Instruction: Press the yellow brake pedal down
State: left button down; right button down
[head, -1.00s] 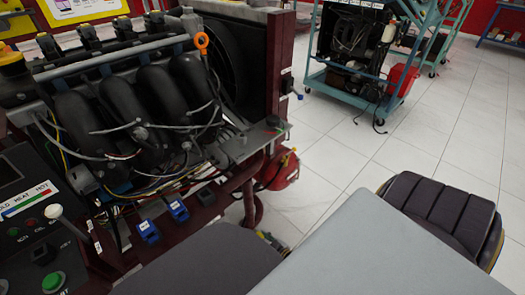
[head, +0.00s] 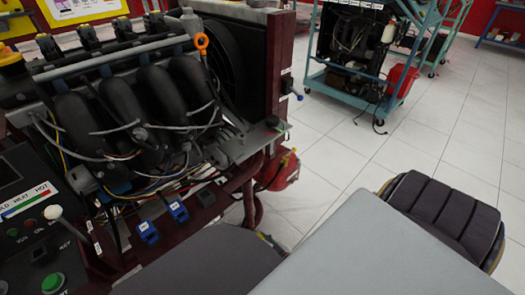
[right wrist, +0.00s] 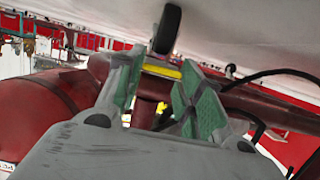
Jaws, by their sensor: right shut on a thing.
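In the right wrist view, the yellow brake pedal (right wrist: 162,71) shows as a short yellow bar between the green-padded fingers of my right gripper (right wrist: 160,80). A dark red post (right wrist: 147,108) stands between the fingers, nearer the camera. In the head view, only a small dark and yellow bit shows low beside the trainer, past my grey arm; the pedal cannot be made out there. How far down the pedal is cannot be told. My left gripper is not in view.
The engine trainer (head: 150,110) fills the left, with its control panel (head: 35,205) and blue switches (head: 148,232). A red rounded object (head: 285,172) is by its frame. Another engine stand (head: 350,50) is behind. Tiled floor between is clear.

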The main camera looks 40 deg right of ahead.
jog(key=shift+r, duration=0.1)
jog(key=c, duration=0.9)
grip_release()
jog(key=shift+s, duration=0.25)
jog(key=shift+v, duration=5.8)
